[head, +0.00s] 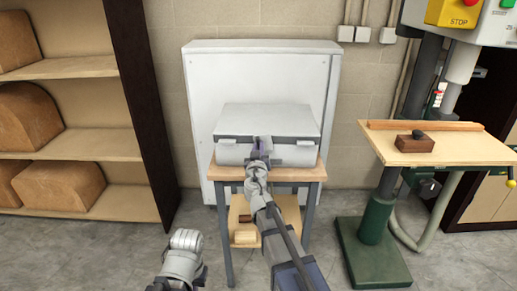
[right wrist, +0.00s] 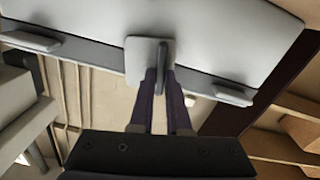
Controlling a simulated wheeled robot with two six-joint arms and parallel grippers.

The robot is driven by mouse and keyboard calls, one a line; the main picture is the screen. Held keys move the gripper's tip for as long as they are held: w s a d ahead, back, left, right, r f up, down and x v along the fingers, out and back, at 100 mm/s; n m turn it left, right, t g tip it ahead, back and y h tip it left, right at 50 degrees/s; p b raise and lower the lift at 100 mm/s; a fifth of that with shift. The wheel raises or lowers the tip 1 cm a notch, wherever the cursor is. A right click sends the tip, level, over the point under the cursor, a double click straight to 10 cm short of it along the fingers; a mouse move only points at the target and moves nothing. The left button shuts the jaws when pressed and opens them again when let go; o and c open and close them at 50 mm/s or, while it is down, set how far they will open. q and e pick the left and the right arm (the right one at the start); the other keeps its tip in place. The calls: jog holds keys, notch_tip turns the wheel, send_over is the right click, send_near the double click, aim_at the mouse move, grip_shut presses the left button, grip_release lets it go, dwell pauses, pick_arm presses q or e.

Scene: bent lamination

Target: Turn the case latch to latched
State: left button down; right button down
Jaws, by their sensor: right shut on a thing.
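The pale grey case (head: 268,121) stands closed on a small wooden-topped table, with a dark band below its lid. The case latch shows in the right wrist view as a thin grey lever (right wrist: 162,56) on a light square plate at the middle of the case front. The lever stands roughly upright in that view, across the band. My right gripper (head: 262,152) is at the front middle of the case. In the right wrist view its dark fingers (right wrist: 160,83) are shut on the lever's end. The gripper partly hides the latch in the head view. My left gripper's fingers are out of view.
Side catches (right wrist: 32,41) flank the latch. The small table (head: 220,173) has a lower shelf with a wooden block (head: 244,237). A shelf unit stands left, a white cabinet (head: 200,120) behind, and a drill press with a wooden table (head: 465,148) right. Floor between them is clear.

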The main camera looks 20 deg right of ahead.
jog(key=shift+f+n, duration=0.1)
jog(key=shift+n, duration=0.2)
jog(key=n, duration=0.3)
jog(key=f+n+b, duration=0.1)
jog(key=n, duration=0.3)
jog(key=d+f+n+b, duration=0.1)
jog(key=n, duration=0.2)
jog(key=shift+s+n, duration=0.15)
jog(key=shift+n, duration=0.25)
jog(key=shift+s+d+f+n+b, duration=0.15)
jog(key=shift+d+n+b, duration=0.1)
jog(key=shift+n, duration=0.8)
jog(key=shift+d+f+n+b, duration=0.1)
jog(key=shift+d+n, duration=0.1)
jog(key=shift+n, duration=0.85)
jog(key=c, duration=0.9)
grip_release()
jog(key=shift+s, duration=0.1)
